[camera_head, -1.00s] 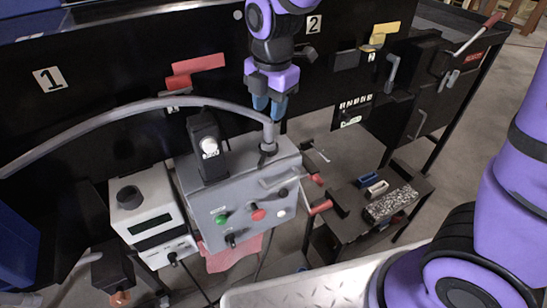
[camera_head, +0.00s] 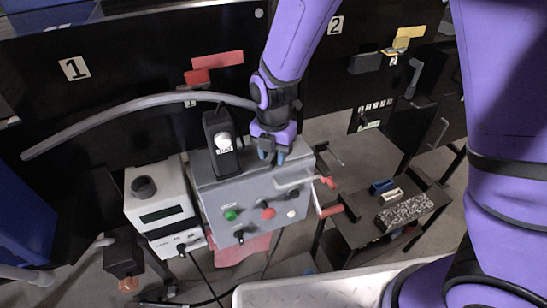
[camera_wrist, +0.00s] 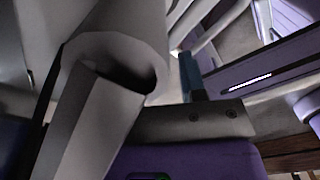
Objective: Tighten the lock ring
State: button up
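The grey box (camera_head: 243,196) has a curved grey hose (camera_head: 140,112) running to its top right. My gripper (camera_head: 271,154) points down at that corner, at the hose's end, with its blue fingertips apart. The gripper and wrist hide the fitting and the lock ring in the head view. In the wrist view a pale round collar (camera_wrist: 139,54), possibly the lock ring, surrounds a grey faceted stem (camera_wrist: 85,125) very close to the camera. One blue fingertip (camera_wrist: 190,75) shows beside the collar. I cannot tell whether the fingers touch it.
A black upright part with a white knob (camera_head: 222,143) stands on the box just left of my gripper. A white instrument (camera_head: 160,213) stands further left. A lever with red grips (camera_head: 328,183) sticks out at the box's right. A dark table (camera_head: 365,228) holds small parts.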

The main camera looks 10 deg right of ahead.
jog(key=shift+f, duration=1)
grip_shut()
